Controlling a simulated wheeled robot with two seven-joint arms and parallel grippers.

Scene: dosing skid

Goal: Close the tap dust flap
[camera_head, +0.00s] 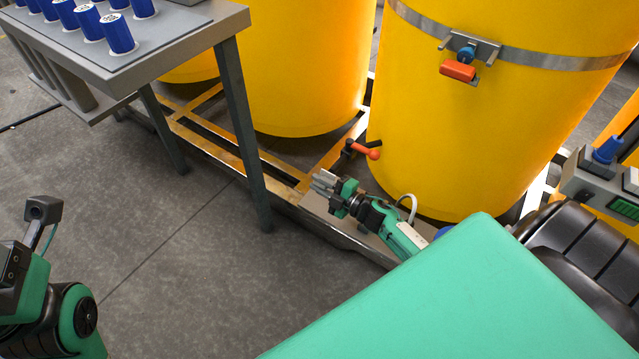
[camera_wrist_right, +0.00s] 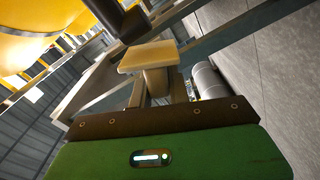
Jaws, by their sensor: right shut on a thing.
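The tap (camera_head: 350,148) sits low on the right yellow tank, with a black body and a red-orange lever (camera_head: 366,152). My right gripper (camera_head: 322,182) is left of and below it in the head view, its grey fingers shut and pointing left. What lies between them is too small to make out. In the right wrist view a tan, flat-topped piece (camera_wrist_right: 148,57) stands beyond my green gripper housing, with a black part (camera_wrist_right: 124,20) above it. I cannot tell which piece is the dust flap. Of my left arm only links show at lower left; its fingers are not visible.
A grey metal table (camera_head: 175,55) with blue-capped containers (camera_head: 118,33) stands at upper left, its leg (camera_head: 243,130) near my right gripper. A yellow-and-grey skid frame (camera_head: 285,172) runs under the tanks. An orange-red block (camera_head: 458,71) hangs on the right tank's band. Open floor (camera_head: 180,270) lies in front.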

